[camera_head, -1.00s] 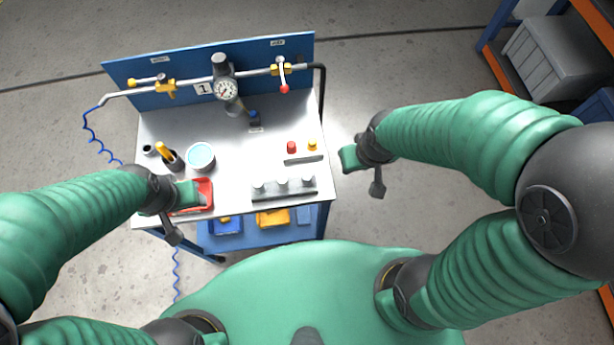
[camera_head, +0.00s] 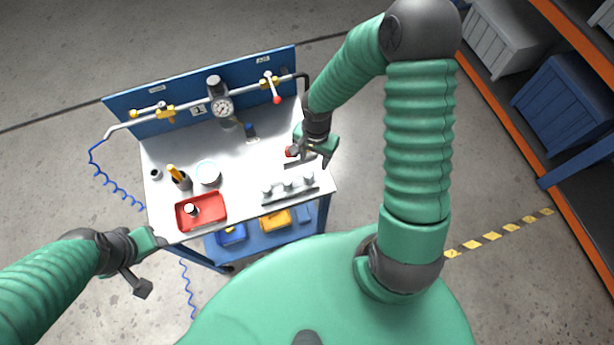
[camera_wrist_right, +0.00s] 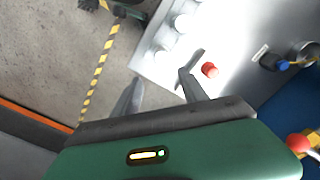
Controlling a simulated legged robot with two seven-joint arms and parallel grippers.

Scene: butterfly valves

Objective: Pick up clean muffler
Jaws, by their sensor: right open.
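Three pale silver cylinders that look like mufflers stand upright in a grey rack (camera_head: 291,195) at the table's front right. Another small pale cylinder (camera_head: 191,209) is in the red tray (camera_head: 214,207). I cannot tell which is clean by its surface. Two of the rack's mufflers show large in the right wrist view (camera_wrist_right: 163,58). My right gripper (camera_head: 312,158) is open and empty over the small bar behind the rack, close to a red cap (camera_wrist_right: 210,70). The yellow cap beside it is hidden. My left gripper (camera_head: 143,268) is off the table's front left; its jaws are unclear.
A pipe with a gauge (camera_head: 222,107) and valves runs along the blue back panel (camera_head: 135,108). Bins (camera_head: 275,216) sit on the lower shelf. Orange shelving (camera_head: 500,120) is at right.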

